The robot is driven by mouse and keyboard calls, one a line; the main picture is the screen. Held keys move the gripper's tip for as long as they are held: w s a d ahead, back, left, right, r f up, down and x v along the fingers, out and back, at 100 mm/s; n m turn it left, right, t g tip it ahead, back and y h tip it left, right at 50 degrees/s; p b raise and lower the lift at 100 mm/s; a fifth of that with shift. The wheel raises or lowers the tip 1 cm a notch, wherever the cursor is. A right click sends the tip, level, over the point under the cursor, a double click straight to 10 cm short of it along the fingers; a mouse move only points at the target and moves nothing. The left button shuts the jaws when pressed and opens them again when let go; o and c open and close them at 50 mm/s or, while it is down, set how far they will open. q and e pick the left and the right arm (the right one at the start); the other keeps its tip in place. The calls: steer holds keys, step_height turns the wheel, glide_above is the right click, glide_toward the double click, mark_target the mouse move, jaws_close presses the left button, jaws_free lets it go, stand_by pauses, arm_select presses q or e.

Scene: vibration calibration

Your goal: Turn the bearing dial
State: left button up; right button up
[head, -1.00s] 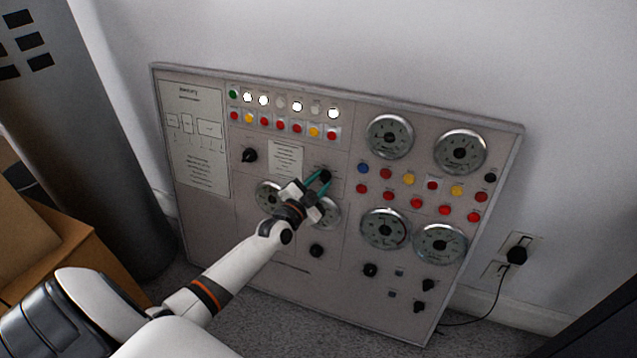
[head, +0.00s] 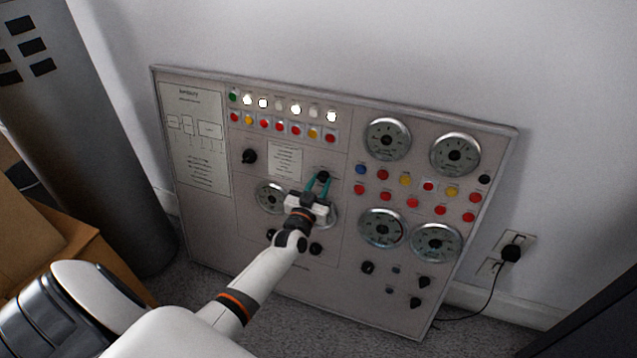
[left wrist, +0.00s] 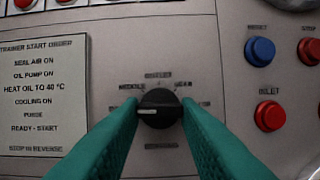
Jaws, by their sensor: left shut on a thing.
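The bearing dial is the black rotary knob (left wrist: 157,108) in the middle of the left wrist view, with small labels around it. Its pale pointer mark points left. In the head view the knob (head: 322,176) shows at the upper middle of the panel. My left gripper (head: 317,186) has its green fingers on both sides of the knob. In the left wrist view the fingers (left wrist: 160,112) touch the knob's left and right sides and are shut on it. My right gripper is not in view.
The grey control panel (head: 205,225) leans against the wall. A blue button (left wrist: 260,50) and red buttons (left wrist: 269,115) are right of the knob. Gauges (head: 387,138) fill the panel's right half. A cardboard box (head: 85,262) and a grey column stand left. A plugged-in cord (head: 493,290) runs at right.

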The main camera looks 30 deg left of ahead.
arm_select(q)
steer(key=shift+f+n, duration=0.1)
steer(key=shift+n, duration=0.4)
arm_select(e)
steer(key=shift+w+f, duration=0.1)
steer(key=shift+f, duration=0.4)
arm_select(q)
steer(key=o, duration=1)
steer(key=shift+c, duration=0.2)
steer(key=shift+s+d, duration=0.1)
steer(key=shift+s, duration=0.1)
steer(key=r+p+v, duration=0.1)
steer(key=p+v, duration=0.1)
steer(key=v, duration=0.9)
steer(key=shift+s+f+p, duration=0.25)
steer(key=shift+f+p, duration=0.1)
steer(key=shift+f, duration=0.1)
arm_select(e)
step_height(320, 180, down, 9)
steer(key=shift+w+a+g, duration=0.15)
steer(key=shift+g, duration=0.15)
arm_select(q)
steer(key=shift+d, duration=0.15)
